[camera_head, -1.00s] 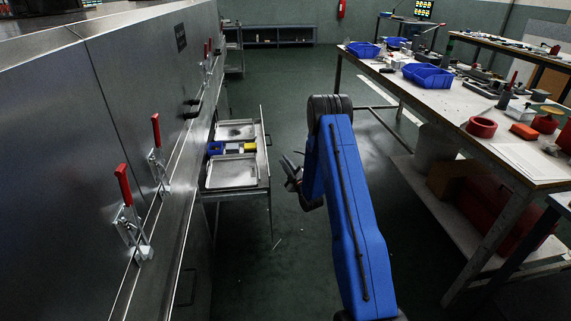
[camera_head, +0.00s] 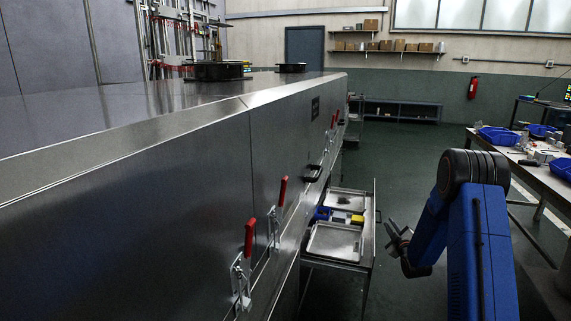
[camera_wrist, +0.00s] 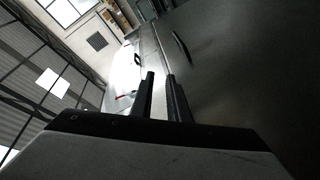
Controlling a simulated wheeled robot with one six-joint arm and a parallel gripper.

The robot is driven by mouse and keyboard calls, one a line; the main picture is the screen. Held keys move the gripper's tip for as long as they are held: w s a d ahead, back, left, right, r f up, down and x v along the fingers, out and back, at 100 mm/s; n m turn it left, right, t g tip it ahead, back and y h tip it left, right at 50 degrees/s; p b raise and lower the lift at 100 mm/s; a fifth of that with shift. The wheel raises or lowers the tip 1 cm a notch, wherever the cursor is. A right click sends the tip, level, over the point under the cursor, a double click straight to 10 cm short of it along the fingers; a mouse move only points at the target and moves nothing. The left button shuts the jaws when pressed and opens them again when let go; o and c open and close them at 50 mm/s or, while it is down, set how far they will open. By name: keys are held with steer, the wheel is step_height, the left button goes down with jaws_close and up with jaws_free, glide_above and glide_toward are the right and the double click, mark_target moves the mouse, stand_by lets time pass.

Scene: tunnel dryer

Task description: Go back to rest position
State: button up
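My blue arm stands at the right of the head view, with my gripper (camera_head: 395,235) pointing left beside the drawer cart. The gripper hangs in free air, apart from the cart. In the wrist view its two dark fingers (camera_wrist: 162,80) stand apart with a narrow gap, and nothing is seen between them.
The long steel dryer (camera_head: 190,190) with red-handled clamps (camera_head: 249,237) fills the left. A tray stand (camera_head: 335,242) with metal trays and blue and yellow items juts from its side. A workbench (camera_head: 535,175) with blue bins stands at the right. Green floor lies between.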

steer(key=s+a+r+m+g+h, duration=0.1)
steer(key=s+a+r+m+g, duration=0.25)
steer(key=s+r, duration=0.65)
steer(key=s+a+r+m+g, duration=0.25)
steer(key=s+a+r, duration=0.25)
steer(key=s+r, duration=0.45)
steer(key=s+a+m+g, duration=0.1)
steer(key=s+a+g, duration=0.1)
steer(key=s, duration=1.2)
steer(key=s+a+m+g, duration=0.2)
steer(key=s+a, duration=0.2)
steer(key=s, duration=1.1)
steer(key=s+a+m+g+y, duration=0.1)
steer(key=s+a+g, duration=0.2)
steer(key=s, duration=1.2)
steer(key=shift+s+a+r+m, duration=0.15)
steer(key=shift+s+a+m, duration=0.05)
steer(key=shift+a+m, duration=0.1)
